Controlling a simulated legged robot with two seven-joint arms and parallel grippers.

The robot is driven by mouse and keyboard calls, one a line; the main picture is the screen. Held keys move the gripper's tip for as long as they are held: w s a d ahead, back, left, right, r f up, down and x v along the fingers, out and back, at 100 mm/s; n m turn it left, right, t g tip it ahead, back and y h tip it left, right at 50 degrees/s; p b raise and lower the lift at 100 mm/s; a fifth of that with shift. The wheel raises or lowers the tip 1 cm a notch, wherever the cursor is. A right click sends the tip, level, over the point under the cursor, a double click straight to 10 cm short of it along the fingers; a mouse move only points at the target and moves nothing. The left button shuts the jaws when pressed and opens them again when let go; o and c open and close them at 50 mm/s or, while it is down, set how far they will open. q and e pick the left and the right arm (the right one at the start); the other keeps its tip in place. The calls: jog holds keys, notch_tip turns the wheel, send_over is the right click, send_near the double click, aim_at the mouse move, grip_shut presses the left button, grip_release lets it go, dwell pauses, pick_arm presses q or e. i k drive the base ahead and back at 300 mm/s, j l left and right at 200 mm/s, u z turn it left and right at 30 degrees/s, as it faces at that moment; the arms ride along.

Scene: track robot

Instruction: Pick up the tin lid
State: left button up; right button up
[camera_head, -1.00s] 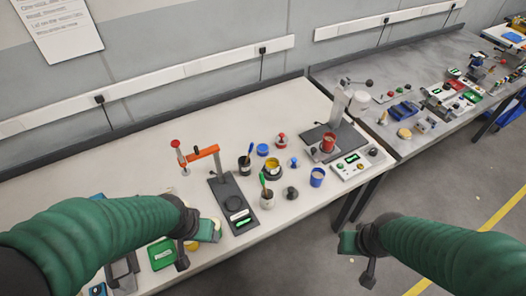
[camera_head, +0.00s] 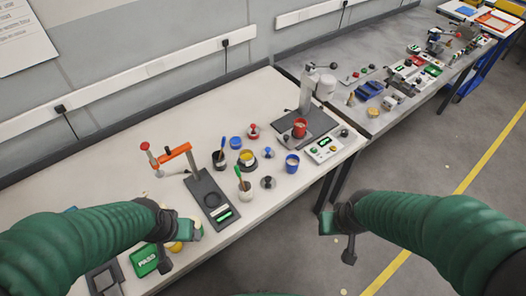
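Several small round things stand in the middle of the near bench; I cannot tell for sure which is the tin lid. A dark round piece with a knob (camera_head: 268,182) lies near the front edge and looks like a lid. Near it are a blue tin (camera_head: 292,163), a yellow-topped tin (camera_head: 247,158), a blue round piece (camera_head: 236,142) and a red knobbed piece (camera_head: 253,132). My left gripper (camera_head: 192,230) is over the bench's front edge, left of these. My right gripper (camera_head: 333,223) is over the floor, right of the bench. Both are apart from these things; their finger openings are unclear.
An orange-armed press (camera_head: 176,153) stands left of the tins. A grey stand holding a red cup (camera_head: 299,128) and a control box (camera_head: 325,147) are at the right end. Pots with brushes stand between.

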aim_at(267, 153)
jog(key=i+l+u, duration=0.1)
jog(key=u, duration=0.35)
jog(key=l+u, duration=0.3)
jog(key=u, duration=0.2)
jog(key=i+l+u, duration=0.1)
jog(key=l+u, duration=0.15)
jog(key=u, duration=0.2)
jog(key=l+u, duration=0.2)
jog(key=u, duration=0.3)
jog(key=l, duration=0.4)
jog(key=k+l+u, duration=0.15)
jog(key=l, duration=0.6)
jog(key=k+l+u, duration=0.15)
jog(key=l, duration=0.2)
